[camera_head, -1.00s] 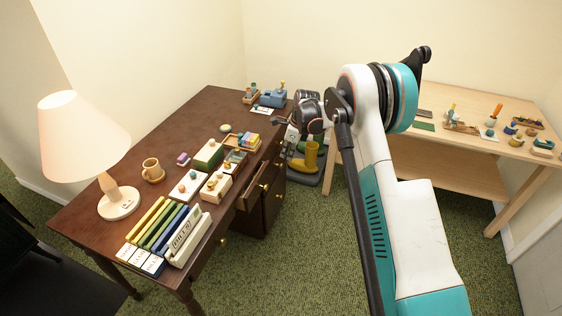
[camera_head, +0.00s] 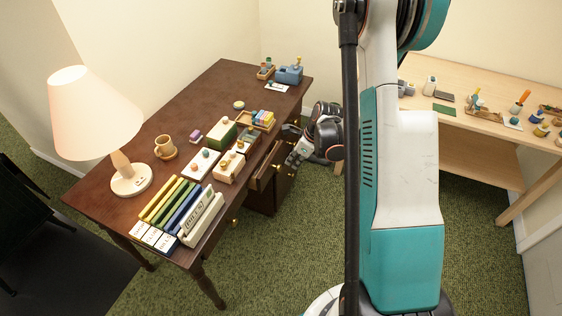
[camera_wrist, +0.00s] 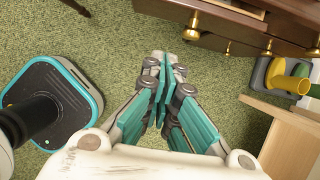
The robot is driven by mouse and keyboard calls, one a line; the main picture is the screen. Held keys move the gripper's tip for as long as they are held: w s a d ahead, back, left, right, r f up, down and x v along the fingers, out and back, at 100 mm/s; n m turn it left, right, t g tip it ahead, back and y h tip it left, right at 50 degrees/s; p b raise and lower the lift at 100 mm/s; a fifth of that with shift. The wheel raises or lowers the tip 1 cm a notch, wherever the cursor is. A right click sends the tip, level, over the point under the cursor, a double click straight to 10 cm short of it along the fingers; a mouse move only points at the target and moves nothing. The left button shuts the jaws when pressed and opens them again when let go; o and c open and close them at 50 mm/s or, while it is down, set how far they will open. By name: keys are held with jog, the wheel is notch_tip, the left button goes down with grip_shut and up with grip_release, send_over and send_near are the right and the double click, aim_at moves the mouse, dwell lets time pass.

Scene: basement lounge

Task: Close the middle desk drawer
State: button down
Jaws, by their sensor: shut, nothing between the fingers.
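The dark wooden desk (camera_head: 195,105) stands left of centre in the head view. One of its drawers (camera_head: 264,172) sticks out on the right side, its pale inside showing; which drawer of the stack it is, I cannot tell surely. In the wrist view an open drawer (camera_wrist: 212,20) with a brass knob shows at the top, with more fronts and knobs beside it. My gripper (camera_head: 291,161) is shut and empty, to the right of the open drawer in the head view. In the wrist view its fingertips (camera_wrist: 160,62) are over the carpet, apart from the drawer front.
A pale workbench (camera_head: 465,105) with small items is at the right. Yellow boots (camera_wrist: 290,82) show near the desk in the wrist view. Green carpet lies open in front.

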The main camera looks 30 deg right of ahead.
jog(key=b, duration=0.3)
send_near(276, 168)
jog(key=s+a+f, duration=0.2)
jog(key=s+f, duration=0.2)
jog(key=f, duration=0.1)
jog(key=shift+w+a+r+b, duration=0.25)
jog(key=shift+w+a, duration=0.4)
jog(key=shift+w+a+r+b, duration=0.2)
jog(key=shift+w+a, duration=0.45)
jog(key=shift+w, duration=0.1)
